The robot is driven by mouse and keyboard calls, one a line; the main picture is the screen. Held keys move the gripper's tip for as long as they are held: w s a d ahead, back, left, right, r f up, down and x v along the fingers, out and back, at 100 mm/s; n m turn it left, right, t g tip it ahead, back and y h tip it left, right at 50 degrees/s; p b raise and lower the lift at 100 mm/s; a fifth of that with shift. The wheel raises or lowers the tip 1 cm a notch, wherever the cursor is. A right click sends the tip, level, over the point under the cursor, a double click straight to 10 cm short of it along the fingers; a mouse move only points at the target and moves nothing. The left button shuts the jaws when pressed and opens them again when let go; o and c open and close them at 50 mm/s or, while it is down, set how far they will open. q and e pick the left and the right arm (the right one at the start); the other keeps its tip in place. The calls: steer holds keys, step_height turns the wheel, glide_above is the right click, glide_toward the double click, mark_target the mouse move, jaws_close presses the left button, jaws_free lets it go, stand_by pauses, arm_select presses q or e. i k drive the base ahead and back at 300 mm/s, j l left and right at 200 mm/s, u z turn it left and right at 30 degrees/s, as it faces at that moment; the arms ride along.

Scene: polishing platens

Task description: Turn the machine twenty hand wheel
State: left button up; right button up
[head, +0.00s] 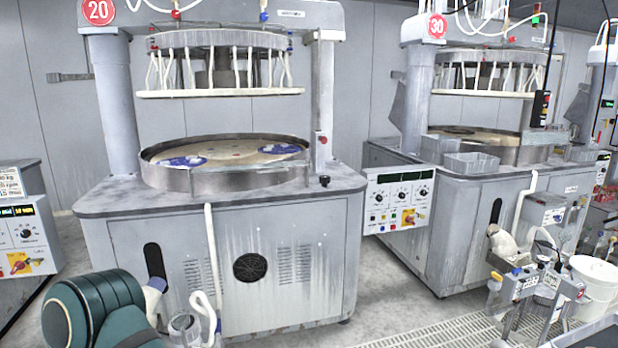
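Machine twenty (220,225) is the grey polishing machine at left centre, with a red round "20" sign (98,10) at its upper left. A round black part (250,267) sits in the middle of its front panel; I cannot tell whether it is a hand wheel or a fan grille. A small black knob (324,181) stands at the right front of the machine's top. No hand wheel shows clearly. My dark green arm is at the lower left, in front of the machine's left foot. Neither of my grippers can be seen.
A clear jar (185,328) with a white hose stands before machine twenty. Machine thirty (465,225) is to the right, with a control box (398,200) on its left side. A trolley (540,290) and white bucket (597,285) stand lower right. Floor between the machines looks clear.

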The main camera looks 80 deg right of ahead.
mark_target(324, 180)
steer(key=l+u, duration=0.4)
steer(key=l, duration=1.5)
steer(key=l+z, duration=0.2)
steer(key=l, duration=0.25)
steer(key=i+l+z, duration=0.2)
steer(key=l, duration=0.2)
steer(key=l+z, duration=0.85)
